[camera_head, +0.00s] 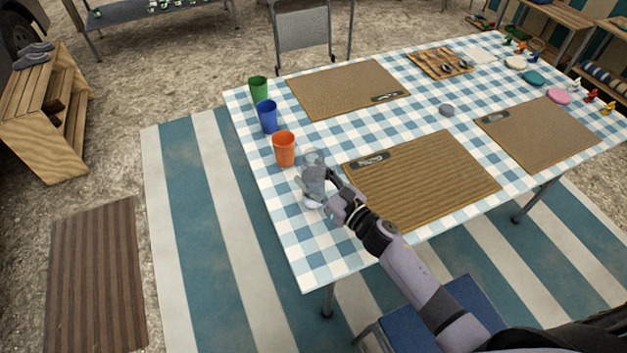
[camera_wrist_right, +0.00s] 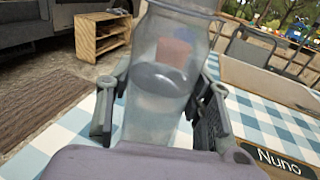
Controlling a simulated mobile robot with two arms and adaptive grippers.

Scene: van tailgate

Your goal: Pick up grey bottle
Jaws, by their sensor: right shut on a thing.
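The grey bottle (camera_head: 314,166) is translucent and stands near the left edge of the checked table in the head view. It fills the middle of the right wrist view (camera_wrist_right: 163,80), between the two fingers. My right gripper (camera_head: 327,186) is shut on the bottle from the near right side. The orange cup shows blurred through the bottle in the wrist view. Whether the bottle's base touches the tablecloth is hard to tell. My left gripper is not in view.
Orange (camera_head: 284,148), blue (camera_head: 266,116) and green (camera_head: 258,89) cups stand in a row along the table's left side, beyond the bottle. A brown placemat (camera_head: 425,180) lies just right of my gripper. A wooden step shelf (camera_head: 50,120) stands at far left.

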